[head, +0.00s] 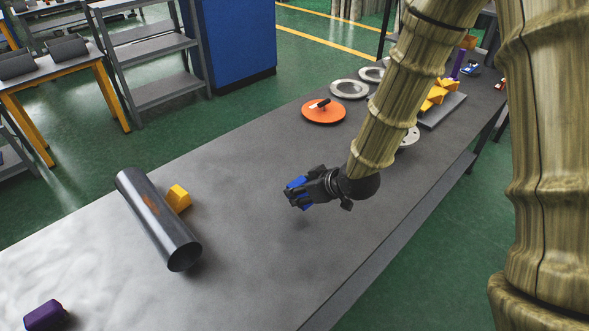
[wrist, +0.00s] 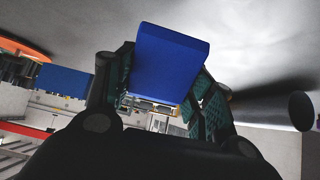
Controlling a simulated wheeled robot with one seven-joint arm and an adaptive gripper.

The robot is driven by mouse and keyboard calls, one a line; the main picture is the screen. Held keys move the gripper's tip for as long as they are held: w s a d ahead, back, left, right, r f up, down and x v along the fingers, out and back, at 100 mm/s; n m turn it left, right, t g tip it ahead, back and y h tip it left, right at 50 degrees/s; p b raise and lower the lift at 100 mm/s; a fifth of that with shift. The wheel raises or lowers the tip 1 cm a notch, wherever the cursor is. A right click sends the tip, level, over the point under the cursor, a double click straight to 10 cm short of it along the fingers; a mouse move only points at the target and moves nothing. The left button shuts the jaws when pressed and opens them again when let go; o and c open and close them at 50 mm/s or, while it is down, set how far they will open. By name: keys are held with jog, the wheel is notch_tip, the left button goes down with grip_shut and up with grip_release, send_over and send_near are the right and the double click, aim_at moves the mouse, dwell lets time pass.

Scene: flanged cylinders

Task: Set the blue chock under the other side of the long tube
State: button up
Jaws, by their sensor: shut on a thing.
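The long tube (head: 158,222) is dark grey metal with a rusty patch and lies on the left part of the table. A yellow chock (head: 178,198) sits against its right side, toward the far end. My gripper (head: 299,193) is shut on the blue chock (head: 297,183) and holds it above the table, to the right of the tube and apart from it. In the wrist view the blue chock (wrist: 170,62) is between the two fingers. The tube's open end (wrist: 302,111) shows at the right of the wrist view. The tube's left side is mostly hidden in the head view.
A purple object (head: 44,315) lies at the table's near left. An orange disc (head: 323,111) with a black handle, grey flange rings (head: 349,89) and a tray of yellow chocks (head: 446,108) are farther back.

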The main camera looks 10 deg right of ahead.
jog(key=w+p, duration=0.1)
jog(key=w, duration=0.2)
jog(key=w+f, duration=0.1)
jog(key=w, duration=0.3)
jog(key=w+p, duration=0.1)
jog(key=w, duration=0.2)
jog(key=shift+w+f+p, duration=0.2)
jog(key=shift+f+p, duration=0.1)
jog(key=shift+f, duration=0.1)
jog(key=shift+w, duration=0.35)
jog(key=shift+s+r, duration=0.1)
jog(key=shift+r, duration=0.15)
jog(key=shift+w+a+f+p, duration=0.1)
jog(key=shift+w+f+p, duration=0.2)
jog(key=shift+f, duration=0.2)
jog(key=shift+w+f+p, duration=0.15)
jog(key=shift+f+p, duration=0.2)
jog(key=shift+f, duration=0.15)
jog(key=shift+s+f+p, duration=0.25)
jog(key=shift+f+p, duration=0.15)
jog(key=shift+f, duration=0.2)
jog(key=shift+w+f, duration=0.15)
jog(key=shift+f, duration=0.25)
jog(key=shift+f, duration=0.15)
